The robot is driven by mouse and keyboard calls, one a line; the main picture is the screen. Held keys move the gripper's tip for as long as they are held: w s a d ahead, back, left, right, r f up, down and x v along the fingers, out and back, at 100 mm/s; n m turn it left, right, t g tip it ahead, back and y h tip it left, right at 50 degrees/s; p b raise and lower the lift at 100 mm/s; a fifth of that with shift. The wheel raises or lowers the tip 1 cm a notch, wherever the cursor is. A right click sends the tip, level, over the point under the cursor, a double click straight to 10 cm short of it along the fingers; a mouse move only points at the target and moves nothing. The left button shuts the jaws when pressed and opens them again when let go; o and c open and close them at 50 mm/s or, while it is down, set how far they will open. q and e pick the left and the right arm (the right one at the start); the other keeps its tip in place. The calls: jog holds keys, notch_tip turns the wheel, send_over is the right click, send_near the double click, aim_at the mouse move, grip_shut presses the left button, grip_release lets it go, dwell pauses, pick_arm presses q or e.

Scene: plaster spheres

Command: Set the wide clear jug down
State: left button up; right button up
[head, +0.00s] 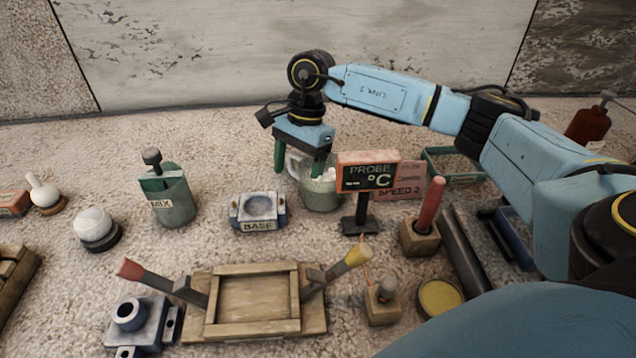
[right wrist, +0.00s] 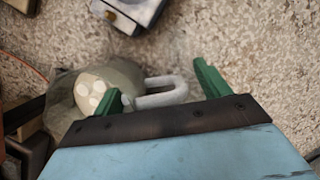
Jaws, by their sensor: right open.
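The wide clear jug (head: 322,195) stands upright on the speckled surface, partly behind the PROBE sign. In the right wrist view the jug (right wrist: 62,92) holds a pale rounded mass with white spots. Its handle (right wrist: 165,98) shows between the fingers, with a gap to the finger on the right. My right gripper (head: 299,160) is open at the jug's handle side, fingers pointing down; it also shows in the right wrist view (right wrist: 160,88). My left gripper is not in view.
The PROBE sign (head: 368,176) stands close in front of the jug. The BASE block (head: 257,212) is to its left, and the MIX beaker (head: 170,200) farther left. A wooden frame (head: 258,298) lies in front. A green wire-like tray (head: 455,163) is behind at right.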

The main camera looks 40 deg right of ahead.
jog(key=shift+r, duration=0.1)
grip_shut()
dwell(0.4)
